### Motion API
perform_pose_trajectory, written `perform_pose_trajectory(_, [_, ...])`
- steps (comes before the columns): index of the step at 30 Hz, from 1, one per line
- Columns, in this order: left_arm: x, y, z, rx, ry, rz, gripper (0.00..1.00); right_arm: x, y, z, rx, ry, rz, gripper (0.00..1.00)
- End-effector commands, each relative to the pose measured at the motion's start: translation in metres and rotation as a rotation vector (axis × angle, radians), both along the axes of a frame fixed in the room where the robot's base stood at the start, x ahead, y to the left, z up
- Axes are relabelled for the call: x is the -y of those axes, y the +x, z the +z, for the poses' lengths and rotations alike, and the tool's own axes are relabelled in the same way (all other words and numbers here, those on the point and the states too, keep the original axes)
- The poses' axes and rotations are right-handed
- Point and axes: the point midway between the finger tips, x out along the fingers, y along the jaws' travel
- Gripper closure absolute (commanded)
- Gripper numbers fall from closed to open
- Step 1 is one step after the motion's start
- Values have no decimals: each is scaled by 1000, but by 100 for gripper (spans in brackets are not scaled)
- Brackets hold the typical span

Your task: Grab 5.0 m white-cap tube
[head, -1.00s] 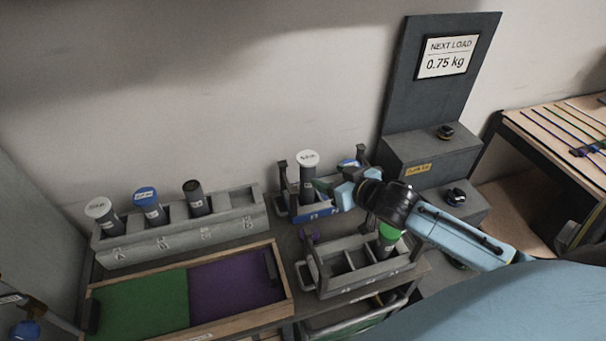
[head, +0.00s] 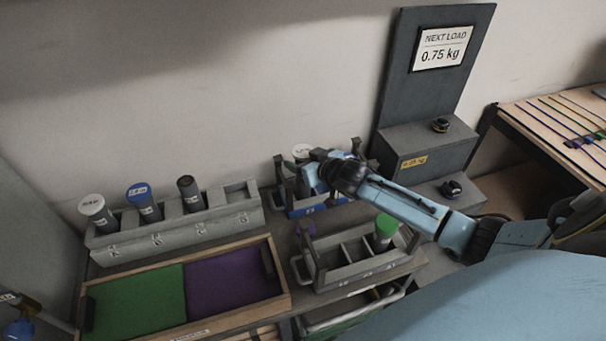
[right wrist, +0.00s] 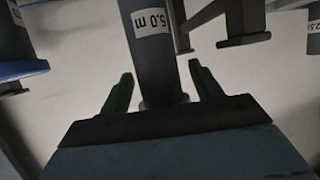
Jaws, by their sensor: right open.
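The white-cap tube (head: 302,151) stands in the small blue-fronted rack (head: 318,208) at the back middle; its lower part is hidden behind my gripper in the head view. In the right wrist view the dark tube (right wrist: 158,60) carries a "5.0 m" label. My right gripper (right wrist: 160,80) is open, with a finger on either side of the tube and gaps visible at both sides. The gripper also shows in the head view (head: 318,172), reaching in from the right.
A grey rack (head: 185,232) at left holds a white-cap, a blue-cap and a dark-topped tube. A front grey rack (head: 345,278) holds a green-cap tube (head: 385,228). A tray with green and purple mats (head: 185,328) lies front left. A stepped grey stand (head: 425,150) rises at right.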

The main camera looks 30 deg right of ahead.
Motion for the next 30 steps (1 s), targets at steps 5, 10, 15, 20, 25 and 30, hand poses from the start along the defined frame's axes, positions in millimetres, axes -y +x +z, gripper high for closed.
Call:
perform_pose_trajectory(5, [0,-2,0,-4,0,0,29,0,2,-1,-1,0,0,36])
perform_pose_trajectory(10, [0,-2,0,-5,0,0,29,0,2,-1,0,-1,0,45])
perform_pose_trajectory(15, [0,-2,0,-4,0,0,29,0,2,-1,0,-1,0,67])
perform_pose_trajectory(20, [0,-2,0,-4,0,0,29,0,2,-1,0,-1,0,88])
perform_pose_trajectory(25, [0,-2,0,-3,1,0,29,0,2,-1,-1,-1,0,100])
perform_pose_trajectory(30, [0,-1,0,-2,0,1,29,0,3,0,3,-2,1,100])
